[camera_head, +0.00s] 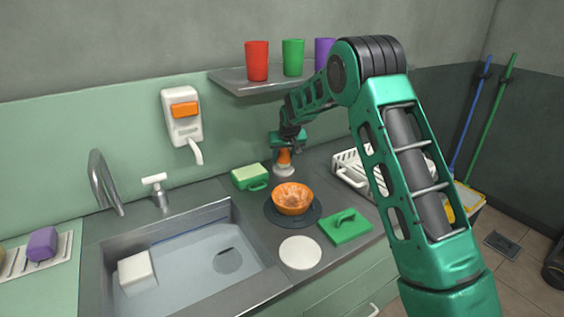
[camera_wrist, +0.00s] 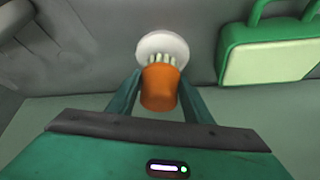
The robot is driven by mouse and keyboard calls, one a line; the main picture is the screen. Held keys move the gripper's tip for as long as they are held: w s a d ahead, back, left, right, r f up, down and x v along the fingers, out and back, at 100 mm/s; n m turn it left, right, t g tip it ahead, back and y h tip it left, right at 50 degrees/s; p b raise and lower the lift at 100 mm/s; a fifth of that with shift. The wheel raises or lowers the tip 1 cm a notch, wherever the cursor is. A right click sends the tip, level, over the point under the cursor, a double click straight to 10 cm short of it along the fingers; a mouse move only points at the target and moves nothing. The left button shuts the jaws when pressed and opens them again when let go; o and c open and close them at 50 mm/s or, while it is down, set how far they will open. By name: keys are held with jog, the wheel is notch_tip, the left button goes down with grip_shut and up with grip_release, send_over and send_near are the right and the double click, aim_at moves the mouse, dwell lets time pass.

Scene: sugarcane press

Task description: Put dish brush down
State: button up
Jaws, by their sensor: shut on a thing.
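The dish brush has an orange body (camera_head: 284,156) and pale bristles (camera_wrist: 162,59). It stands roughly upright between the fingers of my gripper (camera_head: 287,147), which is shut on it near the back of the counter. In the wrist view, my gripper (camera_wrist: 160,86) has one finger on each side of the orange body (camera_wrist: 159,88). A small white round piece (camera_head: 283,171) is at the bristle end, low at the counter; it also shows in the wrist view (camera_wrist: 163,43). I cannot tell whether the bristles touch it.
A green sponge with a handle (camera_head: 250,177) lies close on the left. An orange bowl (camera_head: 292,199) sits in front on a dark round mat (camera_head: 312,217). A white dish rack (camera_head: 350,172) stands to the right. The sink (camera_head: 190,262) is left; a shelf (camera_head: 232,78) with cups hangs above.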

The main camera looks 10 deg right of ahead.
jog(key=shift+f, duration=0.6)
jog(key=o, duration=0.9)
